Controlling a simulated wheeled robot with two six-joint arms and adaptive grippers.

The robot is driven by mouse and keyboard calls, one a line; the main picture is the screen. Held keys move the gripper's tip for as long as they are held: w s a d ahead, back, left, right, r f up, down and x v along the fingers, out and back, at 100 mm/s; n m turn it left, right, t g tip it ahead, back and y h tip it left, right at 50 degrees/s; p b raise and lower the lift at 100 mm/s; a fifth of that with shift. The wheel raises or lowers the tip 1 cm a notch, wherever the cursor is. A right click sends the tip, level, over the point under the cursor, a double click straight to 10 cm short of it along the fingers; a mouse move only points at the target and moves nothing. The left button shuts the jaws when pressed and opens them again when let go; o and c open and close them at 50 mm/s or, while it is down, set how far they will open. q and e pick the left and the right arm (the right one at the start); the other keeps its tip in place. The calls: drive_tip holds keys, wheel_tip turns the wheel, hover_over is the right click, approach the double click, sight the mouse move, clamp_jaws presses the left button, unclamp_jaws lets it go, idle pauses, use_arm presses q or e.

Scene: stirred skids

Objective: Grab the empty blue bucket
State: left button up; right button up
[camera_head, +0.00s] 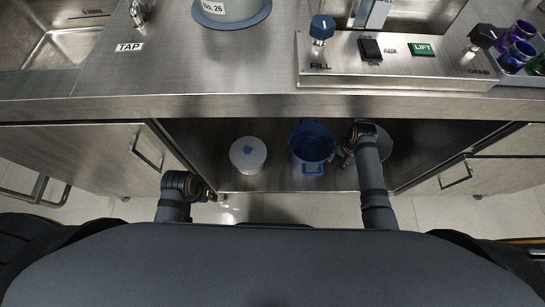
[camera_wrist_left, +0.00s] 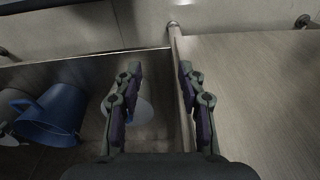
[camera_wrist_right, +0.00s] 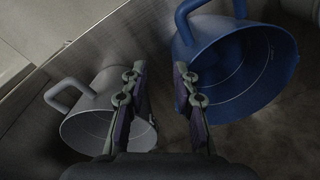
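The blue bucket (camera_head: 312,146) stands upright in the open space under the counter, its handle toward me. The right wrist view looks into the blue bucket (camera_wrist_right: 262,75); its visible inside looks empty. My right gripper (camera_head: 346,157) is open just right of it. In its wrist view, the right gripper's fingers (camera_wrist_right: 158,72) are between the blue bucket and a grey bucket (camera_wrist_right: 92,122); the right finger overlaps the blue rim, and I cannot tell if it touches. My left gripper (camera_head: 213,196) is open and empty, low at the left; the blue bucket also shows in its view (camera_wrist_left: 55,112).
A white round container (camera_head: 246,162) with a blue mark on top stands left of the blue bucket. The grey bucket (camera_head: 399,147) is partly hidden behind my right arm. The steel counter edge (camera_head: 250,105) overhangs this space. Cabinets with handles stand on both sides.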

drive_tip(key=shift+m, duration=0.6)
drive_tip(key=w+f+b, duration=0.1)
drive_tip(key=f+b, duration=0.1)
drive_tip(key=w+a+f+b, duration=0.1)
drive_tip(key=w+f+b, duration=0.1)
drive_tip(key=f, duration=0.1)
drive_tip(key=w+a+f+b, duration=0.1)
drive_tip(key=f+b, duration=0.1)
drive_tip(key=shift+w+f, duration=0.15)
drive_tip(key=shift+f, duration=0.25)
drive_tip(key=shift+f+b, duration=0.3)
drive_tip(key=shift+b, duration=0.05)
use_arm(q)
drive_tip(key=d+f+t, duration=0.1)
drive_tip(key=f, duration=0.1)
drive_tip(key=w+d+f+t+h, duration=0.1)
drive_tip(key=d+f+t, duration=0.1)
drive_tip(key=shift+w+f+t, duration=0.2)
drive_tip(key=shift+t, duration=0.1)
use_arm(e)
clamp_jaws()
